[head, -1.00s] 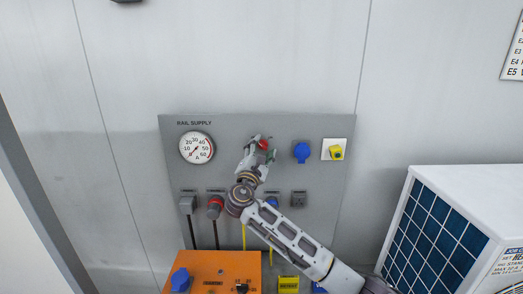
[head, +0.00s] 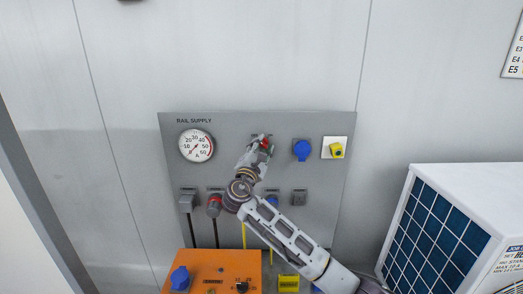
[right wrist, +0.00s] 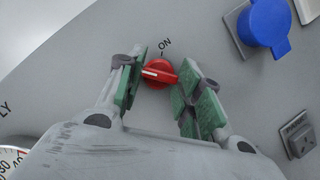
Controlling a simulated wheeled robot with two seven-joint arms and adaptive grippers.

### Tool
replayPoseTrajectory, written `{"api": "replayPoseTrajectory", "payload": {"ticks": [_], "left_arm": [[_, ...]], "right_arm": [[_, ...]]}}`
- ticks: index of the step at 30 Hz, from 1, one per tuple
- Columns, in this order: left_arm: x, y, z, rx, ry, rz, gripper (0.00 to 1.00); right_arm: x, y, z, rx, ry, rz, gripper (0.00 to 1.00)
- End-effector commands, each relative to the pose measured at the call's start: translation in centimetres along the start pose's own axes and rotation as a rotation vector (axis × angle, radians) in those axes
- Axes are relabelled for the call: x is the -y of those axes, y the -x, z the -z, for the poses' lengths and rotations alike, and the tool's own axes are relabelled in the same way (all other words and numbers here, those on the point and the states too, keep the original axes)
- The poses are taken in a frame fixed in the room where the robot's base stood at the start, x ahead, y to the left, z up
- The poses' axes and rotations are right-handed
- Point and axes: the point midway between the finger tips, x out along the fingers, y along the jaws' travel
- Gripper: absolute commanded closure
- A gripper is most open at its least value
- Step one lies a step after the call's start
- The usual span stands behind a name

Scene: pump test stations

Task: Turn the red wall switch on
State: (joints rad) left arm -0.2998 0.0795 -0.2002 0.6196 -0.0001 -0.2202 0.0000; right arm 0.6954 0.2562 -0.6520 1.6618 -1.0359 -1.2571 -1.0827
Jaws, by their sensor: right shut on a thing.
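The red wall switch (head: 265,143) is on the grey panel (head: 340,195), right of the round gauge. The right wrist view shows it as a round red knob (right wrist: 158,73) with a white pointer line. The pointer faces left in that view, about a quarter turn away from the ON mark (right wrist: 164,43) above the knob. My right gripper (head: 262,147) is at the switch, with its green-padded fingers (right wrist: 163,76) on either side of the knob, shut on it. The fingers partly cover the knob in the head view. My left gripper is not in view.
A gauge (head: 196,146) is to the left on the panel. A blue cover (head: 303,151) and a yellow switch (head: 337,151) are to the right. Plugs with cables hang below, over an orange box (head: 222,270). A white unit (head: 460,190) stands at the right.

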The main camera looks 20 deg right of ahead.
Motion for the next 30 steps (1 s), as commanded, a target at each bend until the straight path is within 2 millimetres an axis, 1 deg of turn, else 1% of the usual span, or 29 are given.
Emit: {"api": "replayPoseTrajectory", "payload": {"ticks": [1, 8, 15, 21, 30], "left_arm": [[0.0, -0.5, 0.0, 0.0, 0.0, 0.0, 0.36], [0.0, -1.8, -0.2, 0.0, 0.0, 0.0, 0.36], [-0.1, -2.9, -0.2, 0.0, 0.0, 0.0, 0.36], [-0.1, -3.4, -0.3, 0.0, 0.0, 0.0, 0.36], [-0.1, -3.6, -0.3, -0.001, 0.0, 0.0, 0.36]], "right_arm": [[0.1, 0.1, 0.2, 0.0, -0.023, 0.01, 0.88], [0.1, 0.1, 0.2, -0.001, -0.163, 0.067, 0.88], [-0.1, 0.1, 0.2, -0.002, -0.345, 0.144, 0.88], [-0.2, 0.1, 0.1, -0.003, -0.505, 0.211, 0.88], [-0.4, 0.0, 0.0, -0.002, -0.766, 0.321, 0.88]]}}
